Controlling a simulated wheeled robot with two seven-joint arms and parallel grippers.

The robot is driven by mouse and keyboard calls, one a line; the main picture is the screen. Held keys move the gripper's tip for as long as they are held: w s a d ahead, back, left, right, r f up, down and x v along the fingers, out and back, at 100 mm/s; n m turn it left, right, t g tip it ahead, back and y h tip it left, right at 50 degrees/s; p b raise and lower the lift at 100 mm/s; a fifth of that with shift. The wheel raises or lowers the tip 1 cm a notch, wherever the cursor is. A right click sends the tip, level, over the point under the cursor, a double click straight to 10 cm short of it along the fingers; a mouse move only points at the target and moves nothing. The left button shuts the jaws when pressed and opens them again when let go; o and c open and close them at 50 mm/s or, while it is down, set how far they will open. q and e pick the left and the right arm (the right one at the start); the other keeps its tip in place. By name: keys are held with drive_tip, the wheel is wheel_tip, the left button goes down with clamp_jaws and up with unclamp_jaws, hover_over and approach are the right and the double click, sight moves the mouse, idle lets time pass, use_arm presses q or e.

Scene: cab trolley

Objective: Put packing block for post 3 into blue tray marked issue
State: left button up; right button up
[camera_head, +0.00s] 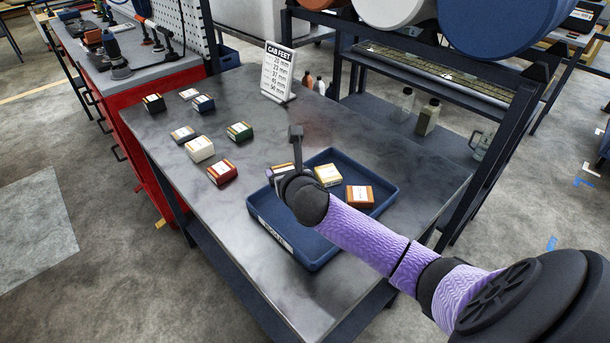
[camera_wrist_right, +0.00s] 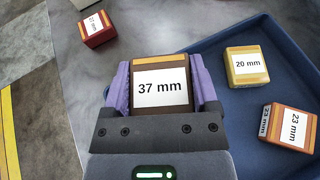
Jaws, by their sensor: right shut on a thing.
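My right gripper (camera_wrist_right: 160,90) is shut on a brown packing block (camera_wrist_right: 161,84) whose white label reads 37 mm. In the head view my wrist partly hides this block (camera_head: 281,168), which shows at the tray's left part. Whether it touches the tray floor cannot be told. The blue tray (camera_head: 377,207), with a white label on its front wall, lies on the grey table. In it are a yellow block (camera_wrist_right: 247,66) marked 20 mm and an orange-brown block (camera_wrist_right: 287,127) marked 23 mm. A CAB FEET sign (camera_head: 279,72) stands behind, listing sizes. My left gripper is out of view.
Left of the tray on the table lie a red block (camera_head: 222,172), a cream block (camera_head: 200,149), a green block (camera_head: 239,131) and several others. A red tool bench (camera_head: 150,125) adjoins at left. A dark rack (camera_head: 400,130) stands behind at right.

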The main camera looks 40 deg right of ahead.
wheel_tip(320, 180, down, 5)
drive_tip(key=shift+f+b, duration=0.1)
drive_tip(key=shift+b, duration=0.95)
drive_tip(key=shift+f, duration=0.5)
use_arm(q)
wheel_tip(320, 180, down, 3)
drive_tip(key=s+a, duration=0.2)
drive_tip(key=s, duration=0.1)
use_arm(e)
drive_tip(key=o, duration=1.2)
drive_tip(key=shift+c, duration=0.2)
drive_tip(key=shift+s+a+r, duration=0.15)
drive_tip(key=shift+s+r, duration=0.1)
drive_tip(key=shift+r, duration=0.05)
drive_tip(key=p+v, duration=0.4)
drive_tip(key=v, duration=0.6)
drive_tip(key=shift+s+r+p, duration=0.15)
drive_tip(key=shift+s+p, duration=0.1)
drive_tip(key=shift+p, duration=0.1)
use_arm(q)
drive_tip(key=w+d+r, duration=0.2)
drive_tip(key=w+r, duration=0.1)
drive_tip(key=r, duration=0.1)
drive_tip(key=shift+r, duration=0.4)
use_arm(e)
drive_tip(key=shift+s+a+r, duration=0.1)
drive_tip(key=shift+s+a, duration=0.05)
drive_tip(key=shift+s, duration=0.25)
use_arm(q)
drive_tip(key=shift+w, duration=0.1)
